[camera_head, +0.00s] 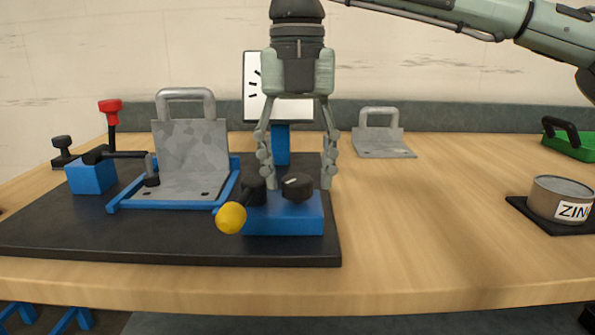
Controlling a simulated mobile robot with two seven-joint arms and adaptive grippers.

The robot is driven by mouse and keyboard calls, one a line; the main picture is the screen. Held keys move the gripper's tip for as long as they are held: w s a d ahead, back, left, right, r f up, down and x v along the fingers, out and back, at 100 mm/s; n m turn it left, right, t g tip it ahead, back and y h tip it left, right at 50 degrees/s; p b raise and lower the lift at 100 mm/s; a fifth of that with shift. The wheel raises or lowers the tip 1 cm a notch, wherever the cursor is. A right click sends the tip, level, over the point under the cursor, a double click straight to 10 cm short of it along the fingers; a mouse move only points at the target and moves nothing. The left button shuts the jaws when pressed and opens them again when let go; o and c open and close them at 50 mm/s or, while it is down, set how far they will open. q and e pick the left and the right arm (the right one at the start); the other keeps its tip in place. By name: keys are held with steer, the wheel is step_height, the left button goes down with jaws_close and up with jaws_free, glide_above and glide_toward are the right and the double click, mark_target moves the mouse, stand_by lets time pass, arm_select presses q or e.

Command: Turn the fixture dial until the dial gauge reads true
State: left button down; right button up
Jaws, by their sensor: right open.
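The fixture dial, a black knob (297,187) with a pale mark on top, sits on a blue block (285,215) at the right of the black fixture plate (60,228). My right gripper (298,184) points straight down with its fingers open, spread to either side of the knob. I cannot tell whether a finger touches it. The dial gauge (256,92), a white panel with black tick marks, stands behind on a blue post (281,150). My gripper hides most of its face, so the reading is not visible. My left gripper is not in view.
A yellow ball knob (231,217) stands close left of the dial. A grey bracket (190,150) sits in a blue frame, with a red-handled clamp (110,112) beyond. Another bracket (383,143) and a labelled tin (560,199) stand right. The table's front right is clear.

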mark_target(297, 179)
step_height(297, 179, up, 8)
steer(key=shift+f, duration=0.25)
stand_by(0.4)
